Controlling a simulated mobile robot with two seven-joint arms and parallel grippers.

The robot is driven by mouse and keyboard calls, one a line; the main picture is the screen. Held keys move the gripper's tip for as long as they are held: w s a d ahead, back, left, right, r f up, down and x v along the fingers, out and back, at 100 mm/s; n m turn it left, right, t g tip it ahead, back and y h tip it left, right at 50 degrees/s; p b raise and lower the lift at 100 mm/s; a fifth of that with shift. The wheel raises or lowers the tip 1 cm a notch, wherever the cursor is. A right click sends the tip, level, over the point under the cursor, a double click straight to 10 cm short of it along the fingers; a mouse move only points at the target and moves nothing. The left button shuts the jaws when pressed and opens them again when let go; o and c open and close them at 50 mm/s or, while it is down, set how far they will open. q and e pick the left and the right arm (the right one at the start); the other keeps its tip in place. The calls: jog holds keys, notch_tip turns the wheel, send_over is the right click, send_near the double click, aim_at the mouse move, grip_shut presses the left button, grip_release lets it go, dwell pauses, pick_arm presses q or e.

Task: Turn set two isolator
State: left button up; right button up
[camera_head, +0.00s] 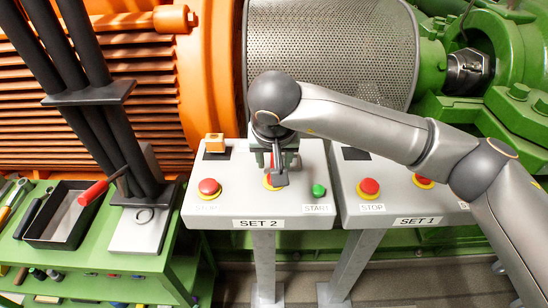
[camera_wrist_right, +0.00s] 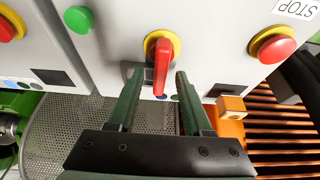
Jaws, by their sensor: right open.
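The SET 2 panel (camera_head: 225,209) is a light grey sloped box with a red stop button at left and a green start button at right. Between them is the isolator (camera_head: 268,184), a red handle on a yellow round base, mostly hidden by my right gripper (camera_head: 276,172). In the right wrist view the isolator's red handle (camera_wrist_right: 162,66) points towards the palm. My right gripper (camera_wrist_right: 158,80) is open, its two fingers on either side of the handle in the picture. I cannot tell whether they touch it. My left gripper is not in view.
The SET 1 panel (camera_head: 352,207) stands at right with its own buttons. At left is a green bench (camera_head: 85,262) with a black tray (camera_head: 35,238) and tools. Machinery with a mesh guard (camera_head: 330,40) stands behind.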

grip_shut()
dwell(0.5)
